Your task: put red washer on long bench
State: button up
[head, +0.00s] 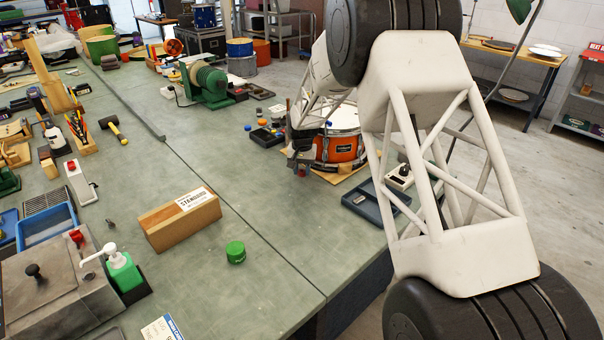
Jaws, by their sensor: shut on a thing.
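My gripper (301,164) is beside the orange drum, low over the right part of the long bench (270,200). It is shut on a small red thing (302,172) at its fingertips, which looks like the red washer. The washer is tiny here and partly hidden by the fingers. I cannot tell whether it touches the bench top. The bench is a long grey-green surface running from the front to the back left.
An orange drum (340,148) stands right of my gripper, partly behind my arm. A blue tray (372,203) lies in front of it, and a black tray (266,138) with small coloured parts lies behind left. A wooden box (180,222) and green jar (235,252) stand nearer. The middle is clear.

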aim_at(302, 171)
jog(key=shift+f, duration=0.8)
jog(key=shift+f, duration=0.1)
jog(key=o, duration=0.9)
jog(key=shift+o, duration=0.2)
notch_tip(302, 171, up, 12)
dwell(0.6)
